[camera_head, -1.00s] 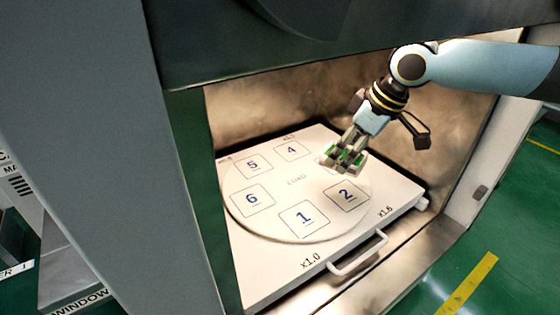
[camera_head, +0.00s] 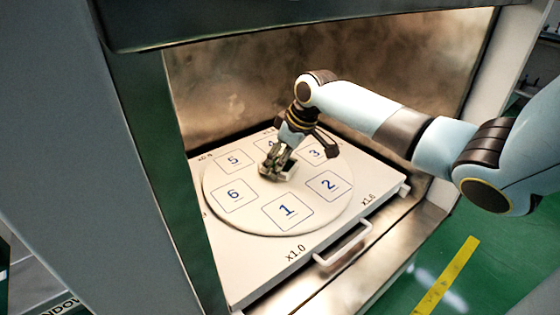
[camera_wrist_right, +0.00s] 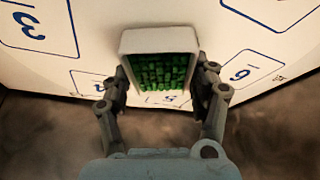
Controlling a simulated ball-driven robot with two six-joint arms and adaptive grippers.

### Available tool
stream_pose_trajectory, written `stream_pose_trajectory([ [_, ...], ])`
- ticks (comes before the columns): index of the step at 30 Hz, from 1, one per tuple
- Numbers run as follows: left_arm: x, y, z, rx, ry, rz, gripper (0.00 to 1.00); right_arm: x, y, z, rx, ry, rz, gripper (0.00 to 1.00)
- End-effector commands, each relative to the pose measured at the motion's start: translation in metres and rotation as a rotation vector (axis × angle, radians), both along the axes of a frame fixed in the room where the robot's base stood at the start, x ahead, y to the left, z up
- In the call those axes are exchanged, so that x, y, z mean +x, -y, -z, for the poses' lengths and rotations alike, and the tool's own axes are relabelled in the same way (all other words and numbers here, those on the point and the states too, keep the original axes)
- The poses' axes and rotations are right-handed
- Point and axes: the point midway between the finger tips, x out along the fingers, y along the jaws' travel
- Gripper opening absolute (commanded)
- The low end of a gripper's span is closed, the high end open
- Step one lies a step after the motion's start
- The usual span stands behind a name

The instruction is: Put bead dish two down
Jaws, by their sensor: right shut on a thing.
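My right gripper (camera_head: 272,168) is shut on a small white dish (camera_head: 287,171), between the middle of the round turntable (camera_head: 248,223) and square 4. In the right wrist view the dish (camera_wrist_right: 160,42) sits between both fingers and is full of green beads (camera_wrist_right: 162,70). I cannot tell whether its base touches the turntable. Square 2 (camera_head: 328,185) lies at the front right of the turntable and is empty. Square 4 is partly hidden behind my gripper. My left gripper is not in view.
Squares 1 (camera_head: 287,211), 6 (camera_head: 234,194), 5 (camera_head: 233,159) and 3 (camera_head: 316,153) look empty. The white tray (camera_head: 375,187) around the turntable has a front handle (camera_head: 343,243). Metal chamber walls (camera_head: 240,90) stand close at the back and sides, and a dark edge overhangs the opening.

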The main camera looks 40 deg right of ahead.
Motion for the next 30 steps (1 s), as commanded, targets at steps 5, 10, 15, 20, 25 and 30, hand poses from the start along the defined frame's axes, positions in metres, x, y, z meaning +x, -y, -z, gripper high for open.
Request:
stream_pose_trajectory([
  [5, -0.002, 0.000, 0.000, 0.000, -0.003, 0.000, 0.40, 0.000, 0.000, 0.006, -0.001, 0.001, -0.001, 0.27],
  [10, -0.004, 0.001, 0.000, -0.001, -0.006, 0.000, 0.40, 0.000, 0.000, 0.006, -0.001, 0.001, -0.001, 0.27],
  [15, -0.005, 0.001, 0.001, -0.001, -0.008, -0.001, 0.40, 0.000, 0.000, 0.008, -0.001, 0.001, -0.001, 0.71],
  [20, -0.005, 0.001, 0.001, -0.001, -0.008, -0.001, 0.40, 0.000, 0.000, 0.008, -0.001, 0.001, -0.001, 0.84],
  [25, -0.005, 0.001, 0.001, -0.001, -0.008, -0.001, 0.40, 0.000, 0.000, 0.008, -0.001, 0.001, -0.001, 0.84],
  [30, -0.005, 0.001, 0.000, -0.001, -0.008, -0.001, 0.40, -0.003, 0.002, -0.002, -0.003, 0.004, -0.001, 0.84],
])
